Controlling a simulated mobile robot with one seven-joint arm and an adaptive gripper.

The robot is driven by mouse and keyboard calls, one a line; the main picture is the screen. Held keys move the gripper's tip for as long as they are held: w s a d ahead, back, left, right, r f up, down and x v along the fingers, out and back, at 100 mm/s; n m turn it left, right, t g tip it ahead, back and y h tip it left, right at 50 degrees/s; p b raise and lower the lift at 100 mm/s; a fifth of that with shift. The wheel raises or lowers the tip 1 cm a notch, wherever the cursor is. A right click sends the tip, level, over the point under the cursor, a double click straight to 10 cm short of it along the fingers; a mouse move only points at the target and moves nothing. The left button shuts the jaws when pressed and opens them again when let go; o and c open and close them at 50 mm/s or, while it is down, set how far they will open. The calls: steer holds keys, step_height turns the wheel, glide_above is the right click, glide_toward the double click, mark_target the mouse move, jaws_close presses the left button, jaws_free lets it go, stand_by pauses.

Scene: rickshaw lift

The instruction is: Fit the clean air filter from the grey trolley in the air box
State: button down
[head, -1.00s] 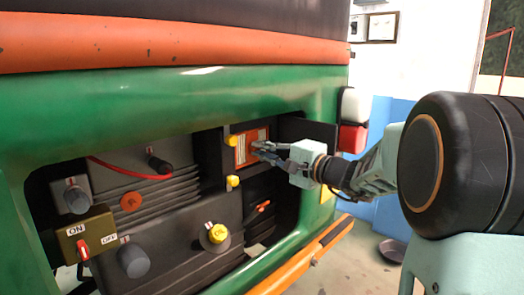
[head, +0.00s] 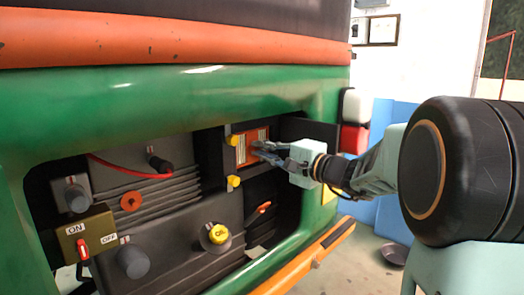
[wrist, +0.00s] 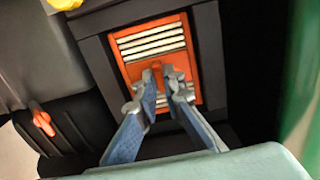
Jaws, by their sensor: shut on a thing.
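The air filter (head: 241,151) has an orange frame and pale pleats. It sits in the opening of the dark air box (wrist: 211,55), facing out. In the wrist view the filter (wrist: 150,42) looks roughly square with the box's rim; I cannot tell how deep it sits. My gripper (wrist: 163,86) is shut on the orange tab in the middle of the filter's face. In the head view my gripper (head: 259,151) reaches in from the right. The fingers hide part of the filter's lower half. The grey trolley is not in view.
Two yellow knobs (head: 231,141) (head: 233,181) stand at the left edge of the air box. A red-orange lever (head: 263,208) is below it. The green body panel (head: 190,105) borders the bay above. A switch box (head: 88,237) is at lower left.

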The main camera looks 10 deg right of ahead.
steer(key=shift+w+a, duration=0.15)
steer(key=shift+w, duration=0.05)
stand_by(0.5)
steer(key=c, duration=2)
jaws_free()
steer(key=shift+o, duration=0.2)
steer(key=shift+c, duration=0.8)
steer(key=shift+s, duration=0.1)
steer(key=shift+b+v, duration=0.9)
steer(key=shift+v, duration=0.7)
steer(key=shift+b+v, duration=0.75)
steer(key=shift+v, duration=1.65)
